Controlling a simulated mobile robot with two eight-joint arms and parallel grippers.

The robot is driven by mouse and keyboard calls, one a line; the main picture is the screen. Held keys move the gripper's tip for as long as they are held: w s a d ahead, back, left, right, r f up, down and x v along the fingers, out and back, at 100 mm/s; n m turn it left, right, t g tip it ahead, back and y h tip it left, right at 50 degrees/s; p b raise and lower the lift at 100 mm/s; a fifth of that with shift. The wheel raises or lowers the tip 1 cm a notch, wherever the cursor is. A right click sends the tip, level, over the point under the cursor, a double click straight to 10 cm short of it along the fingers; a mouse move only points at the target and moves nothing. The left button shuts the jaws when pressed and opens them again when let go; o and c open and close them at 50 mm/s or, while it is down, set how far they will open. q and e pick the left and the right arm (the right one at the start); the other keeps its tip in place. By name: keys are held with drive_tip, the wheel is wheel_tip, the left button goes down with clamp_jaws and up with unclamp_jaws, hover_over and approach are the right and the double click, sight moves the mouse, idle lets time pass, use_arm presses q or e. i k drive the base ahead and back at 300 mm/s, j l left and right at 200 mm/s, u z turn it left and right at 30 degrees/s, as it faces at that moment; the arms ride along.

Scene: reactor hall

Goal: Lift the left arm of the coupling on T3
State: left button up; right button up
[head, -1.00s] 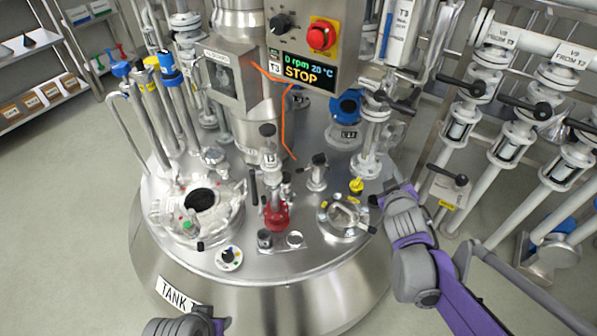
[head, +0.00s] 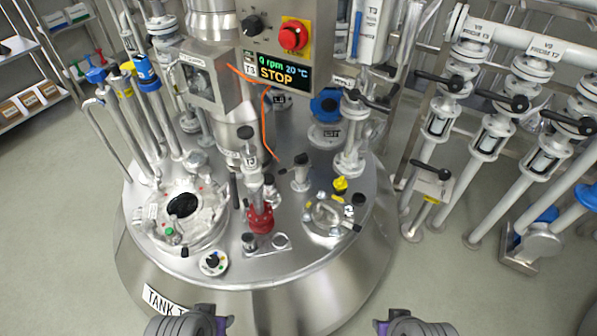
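The tank top, T3 (head: 300,262), fills the middle of the head view. A red fitting (head: 260,219) stands near its centre under an upright clear and metal piece (head: 252,160); this looks like the coupling. A slim dark lever (head: 235,191) stands upright close on its left and looks like the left arm. Any arm on the right side is hard to make out. My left gripper (head: 215,318) is at the bottom edge, left of centre. My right gripper (head: 390,320) is at the bottom edge, right of centre. Both are apart from the coupling, and their fingers are mostly cut off.
An open port (head: 183,204) lies left of the coupling, a glass hatch (head: 328,215) right. A small plate (head: 268,244) with a dark cap is in front. A control box (head: 278,60) reading STOP overhangs behind, with an orange cable. Valve pipes (head: 490,143) stand at right.

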sight(285, 170)
drive_tip(key=l+z, duration=0.4)
drive_tip(key=i+l+z, duration=0.15)
drive_tip(key=z, duration=0.25)
